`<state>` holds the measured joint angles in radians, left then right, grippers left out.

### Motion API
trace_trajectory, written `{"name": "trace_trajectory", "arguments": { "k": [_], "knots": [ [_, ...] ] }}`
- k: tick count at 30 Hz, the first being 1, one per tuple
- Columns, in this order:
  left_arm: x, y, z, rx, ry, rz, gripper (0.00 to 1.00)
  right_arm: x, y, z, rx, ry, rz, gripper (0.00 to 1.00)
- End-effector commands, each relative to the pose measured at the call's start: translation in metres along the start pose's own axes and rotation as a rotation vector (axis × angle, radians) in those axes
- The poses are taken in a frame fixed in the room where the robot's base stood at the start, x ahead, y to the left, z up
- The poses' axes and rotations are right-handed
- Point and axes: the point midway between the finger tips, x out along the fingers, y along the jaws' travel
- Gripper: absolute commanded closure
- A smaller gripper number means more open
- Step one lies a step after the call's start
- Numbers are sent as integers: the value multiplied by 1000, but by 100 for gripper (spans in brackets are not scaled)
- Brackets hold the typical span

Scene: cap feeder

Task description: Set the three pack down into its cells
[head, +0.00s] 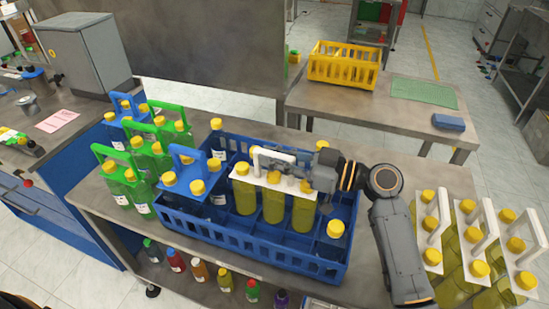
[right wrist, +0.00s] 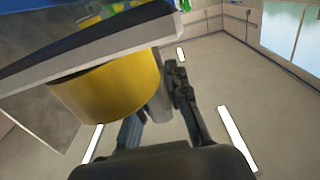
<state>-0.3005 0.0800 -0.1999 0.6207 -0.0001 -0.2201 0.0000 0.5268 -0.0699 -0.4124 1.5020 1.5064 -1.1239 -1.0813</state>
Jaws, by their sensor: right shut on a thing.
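The three pack is a white carrier (head: 287,183) with a handle on top and yellow-capped bottles of yellow-green liquid (head: 272,204). It is upright over the middle cells of the blue crate (head: 250,249). Its lower ends are partly hidden, so I cannot tell whether it rests on the crate floor. My right gripper (head: 287,167) is shut on the pack's handle, reaching in from the right. In the right wrist view a yellow cap (right wrist: 110,92) shows large under the pale carrier edge. My left gripper is not in view.
A blue-carrier pack (head: 183,176) sits in the crate's left end; a yellow-capped bottle (head: 335,230) stands in its right front. Green-carrier packs (head: 117,176) stand left, and white-carrier packs (head: 477,250) right. A yellow crate (head: 343,67) is on the back table.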

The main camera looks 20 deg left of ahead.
Motion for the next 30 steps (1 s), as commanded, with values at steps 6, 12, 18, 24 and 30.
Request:
{"name": "trace_trajectory", "arguments": {
  "k": [6, 12, 18, 24, 30],
  "knots": [
    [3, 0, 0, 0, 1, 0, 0, 0, 0, -2, -4, 6, 0, 100],
    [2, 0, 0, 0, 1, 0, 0, 0, 0, -2, -3, 6, 0, 100],
    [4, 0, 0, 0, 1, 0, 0, 0, 0, -1, -3, 6, 0, 100],
    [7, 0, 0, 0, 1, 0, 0, 0, 0, 2, -3, 6, 0, 100],
    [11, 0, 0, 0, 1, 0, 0, 0, 0, 4, -3, 6, 0, 100]
  ]
}}
